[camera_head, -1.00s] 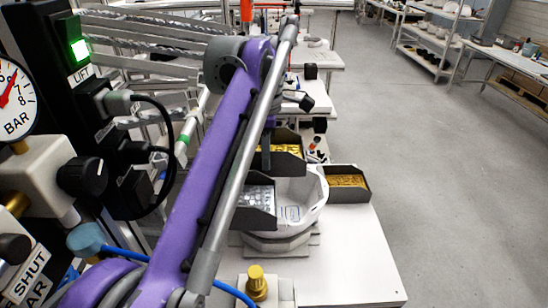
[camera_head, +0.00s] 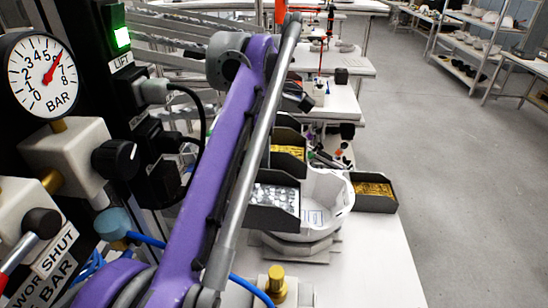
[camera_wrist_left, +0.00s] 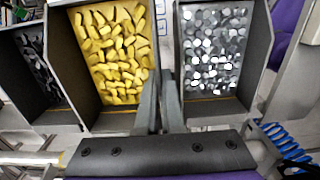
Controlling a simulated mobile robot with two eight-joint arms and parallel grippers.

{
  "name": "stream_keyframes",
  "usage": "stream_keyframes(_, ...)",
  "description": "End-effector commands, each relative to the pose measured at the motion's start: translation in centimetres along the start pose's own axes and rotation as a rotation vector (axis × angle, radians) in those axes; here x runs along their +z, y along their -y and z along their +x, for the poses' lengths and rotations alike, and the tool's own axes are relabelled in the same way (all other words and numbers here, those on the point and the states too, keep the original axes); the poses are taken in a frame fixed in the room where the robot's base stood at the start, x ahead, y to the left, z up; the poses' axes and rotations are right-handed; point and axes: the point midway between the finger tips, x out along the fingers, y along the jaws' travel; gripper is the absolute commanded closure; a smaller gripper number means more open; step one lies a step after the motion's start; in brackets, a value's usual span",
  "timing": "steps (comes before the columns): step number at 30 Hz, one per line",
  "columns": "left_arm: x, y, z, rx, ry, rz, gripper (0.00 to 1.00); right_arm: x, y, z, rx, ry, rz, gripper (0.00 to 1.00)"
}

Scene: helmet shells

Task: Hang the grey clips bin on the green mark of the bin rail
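The grey clips bin is a dark open bin of silver-grey clips. In the head view it (camera_head: 273,222) stands at the left front of the white shell, partly covered by my purple arm. In the left wrist view it (camera_wrist_left: 259,60) is right of my left gripper (camera_wrist_left: 160,76). The two dark fingers are close together, between the grey clips bin and a bin of yellow clips (camera_wrist_left: 70,65). I cannot tell whether they pinch a bin wall. In the head view the fingers are hidden behind the arm. My right gripper is not in view. I cannot make out the green mark or the rail.
A brass knob (camera_head: 276,285) is in front. A gauge (camera_head: 45,75) and valves fill the left.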

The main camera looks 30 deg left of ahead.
Motion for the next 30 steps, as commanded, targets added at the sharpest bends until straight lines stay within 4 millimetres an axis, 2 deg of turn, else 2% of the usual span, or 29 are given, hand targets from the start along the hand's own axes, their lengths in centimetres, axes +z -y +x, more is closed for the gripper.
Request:
stream_keyframes(5,-1.1,0.1,0.1,0.0,0.0,-0.001,1.0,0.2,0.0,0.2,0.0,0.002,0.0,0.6)
stream_keyframes(15,-1.1,0.0,1.9,0.0,-0.001,0.0,1.0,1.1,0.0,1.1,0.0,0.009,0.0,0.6)
stream_keyframes(29,-1.0,0.0,2.2,0.0,0.0,0.0,1.0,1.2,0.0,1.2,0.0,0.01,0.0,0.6)
stream_keyframes(30,-1.0,0.0,2.2,0.0,0.0,0.0,0.94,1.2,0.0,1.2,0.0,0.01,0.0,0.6)
